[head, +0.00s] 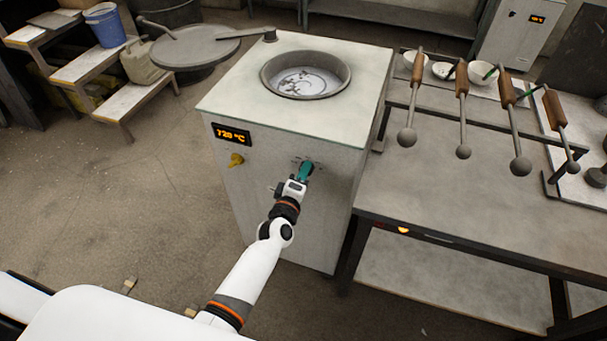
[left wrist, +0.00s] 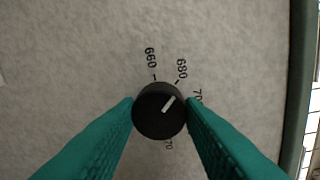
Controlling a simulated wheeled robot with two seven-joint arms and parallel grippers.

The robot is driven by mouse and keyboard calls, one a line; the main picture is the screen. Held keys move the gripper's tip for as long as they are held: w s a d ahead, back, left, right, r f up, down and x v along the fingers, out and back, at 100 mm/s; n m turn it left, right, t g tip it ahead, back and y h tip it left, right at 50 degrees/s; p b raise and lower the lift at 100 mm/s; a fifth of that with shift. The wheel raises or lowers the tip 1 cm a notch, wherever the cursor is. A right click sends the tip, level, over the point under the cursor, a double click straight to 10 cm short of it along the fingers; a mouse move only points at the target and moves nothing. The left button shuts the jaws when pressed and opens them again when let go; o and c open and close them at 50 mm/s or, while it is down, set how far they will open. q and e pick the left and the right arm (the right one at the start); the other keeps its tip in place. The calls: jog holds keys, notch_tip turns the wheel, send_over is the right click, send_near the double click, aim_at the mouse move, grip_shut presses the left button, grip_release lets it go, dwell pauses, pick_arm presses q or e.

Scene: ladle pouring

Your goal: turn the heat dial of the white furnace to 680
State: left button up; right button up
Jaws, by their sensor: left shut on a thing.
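The white furnace (head: 235,185) stands in the middle of the head view, with an open round crucible (head: 305,75) in its top. Its orange display (head: 231,134) seems to read 720 °C. My left gripper (head: 305,172) is at the furnace's front face and covers the dial there. In the left wrist view, its green fingers (left wrist: 160,115) are shut on the sides of the black heat dial (left wrist: 155,122). The dial's white mark points up and right, between 680 and a label starting with 70 that a finger partly hides. My right gripper is not in view.
A yellow knob (head: 236,159) sits below the display. A metal table (head: 440,205) on the right holds a rack of several ladles with wooden handles (head: 462,80) and white bowls. A round lid (head: 195,47) and wooden steps are at the back left.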

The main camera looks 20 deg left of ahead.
pick_arm(q)
jog(key=o, duration=1)
jog(key=shift+s, duration=0.1)
jog(key=s, duration=1.2)
jog(key=shift+a+r, duration=0.2)
jog(key=shift+r, duration=0.15)
jog(key=shift+w, duration=0.1)
